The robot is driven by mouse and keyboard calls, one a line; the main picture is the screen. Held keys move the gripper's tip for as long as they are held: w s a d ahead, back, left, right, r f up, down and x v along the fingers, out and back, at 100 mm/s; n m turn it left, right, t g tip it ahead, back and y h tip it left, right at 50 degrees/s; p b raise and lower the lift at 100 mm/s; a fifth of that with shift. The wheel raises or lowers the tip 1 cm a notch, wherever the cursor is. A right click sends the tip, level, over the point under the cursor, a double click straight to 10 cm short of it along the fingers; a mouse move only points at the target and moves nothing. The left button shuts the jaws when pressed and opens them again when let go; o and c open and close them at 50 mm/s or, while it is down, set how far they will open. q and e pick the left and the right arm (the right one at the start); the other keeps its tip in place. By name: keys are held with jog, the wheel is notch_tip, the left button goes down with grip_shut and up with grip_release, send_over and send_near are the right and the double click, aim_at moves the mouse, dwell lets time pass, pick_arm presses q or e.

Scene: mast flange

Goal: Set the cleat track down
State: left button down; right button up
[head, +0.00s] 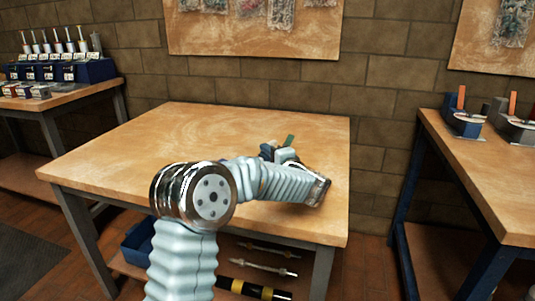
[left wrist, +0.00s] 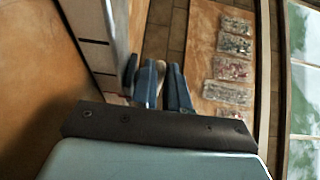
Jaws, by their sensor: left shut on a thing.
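My left gripper (head: 275,152) is over the back right part of the middle table, with its arm crossing in front of it. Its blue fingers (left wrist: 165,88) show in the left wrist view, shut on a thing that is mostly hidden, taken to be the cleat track. A small green piece (head: 289,141) shows just by the fingers in the head view. In the left wrist view a long pale panel with dark lines (left wrist: 90,30) lies left of the fingers; I cannot tell whether it is part of the track. My right gripper is not in view.
The middle table (head: 120,150) is bare on its left and front. Its lower shelf holds a blue bin (head: 138,242) and several rods (head: 265,267). A side table (head: 480,165) with upright devices stands right, another bench (head: 60,98) left. A pinboard (head: 255,42) hangs behind.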

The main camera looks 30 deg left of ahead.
pick_arm(q)
jog(key=c, duration=1.1)
grip_release()
jog(key=shift+f, duration=0.1)
jog(key=shift+s+d, duration=0.15)
jog(key=shift+d, duration=0.15)
jog(key=v, duration=1.1)
jog(key=shift+s+d, duration=0.15)
